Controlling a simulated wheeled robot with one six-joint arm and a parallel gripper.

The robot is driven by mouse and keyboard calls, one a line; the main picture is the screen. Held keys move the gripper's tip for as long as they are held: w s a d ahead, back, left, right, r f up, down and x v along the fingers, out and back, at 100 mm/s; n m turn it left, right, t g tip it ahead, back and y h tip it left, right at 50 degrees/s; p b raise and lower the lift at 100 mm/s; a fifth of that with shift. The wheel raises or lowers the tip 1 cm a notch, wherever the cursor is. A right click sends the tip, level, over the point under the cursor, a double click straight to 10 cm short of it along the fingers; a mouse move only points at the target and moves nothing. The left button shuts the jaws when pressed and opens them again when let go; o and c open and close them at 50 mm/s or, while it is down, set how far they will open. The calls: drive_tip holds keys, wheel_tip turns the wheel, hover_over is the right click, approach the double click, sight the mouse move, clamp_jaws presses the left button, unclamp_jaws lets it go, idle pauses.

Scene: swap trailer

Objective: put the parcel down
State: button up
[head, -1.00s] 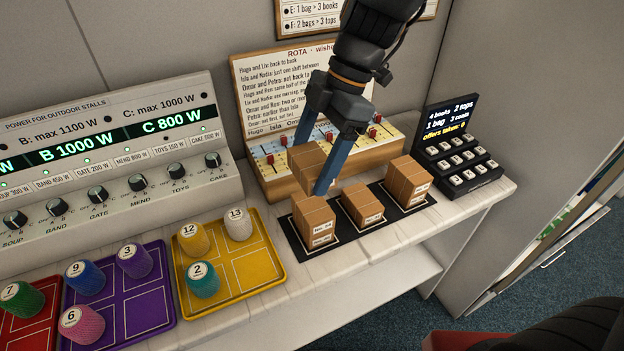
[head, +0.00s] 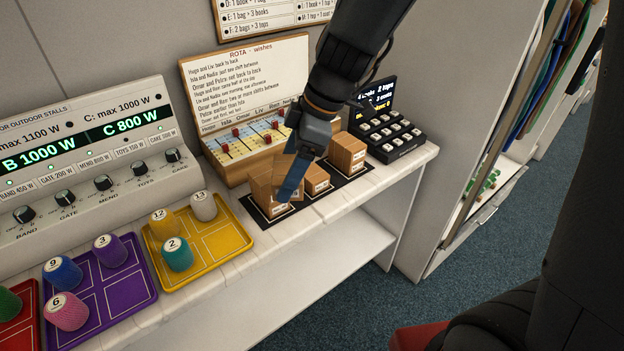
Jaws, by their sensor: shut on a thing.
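My gripper (head: 289,188) points down over the dark mat (head: 336,194) on the counter. It is shut on a brown cardboard parcel (head: 283,167), which is largely hidden by the near finger. The held parcel overlaps the left parcel (head: 262,187) in the picture; I cannot tell whether they touch or how high the held one is. A middle parcel (head: 317,180) and a right parcel (head: 348,152) stand on the mat to the right. The parcels have white labels, unreadable here.
The rota board (head: 230,171) with red pegs stands behind the mat. A black keypad till (head: 388,132) is at the right end. A yellow tray (head: 222,245) with several numbered spools lies left of the mat. The counter's front edge (head: 330,229) is close to the mat.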

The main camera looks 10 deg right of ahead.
drive_tip(key=w+d+f+m+t+h, duration=0.2)
drive_tip(key=w+d+f+m, duration=0.2)
drive_tip(key=d+m, duration=0.4)
drive_tip(key=w+d+f+m+t+h, duration=0.2)
drive_tip(key=w+d+f+m, duration=0.2)
drive_tip(key=d+f+m, duration=0.3)
drive_tip(key=d+m, duration=0.2)
drive_tip(key=d, duration=0.2)
drive_tip(key=shift+h, duration=0.3)
drive_tip(key=shift+a+f, duration=0.1)
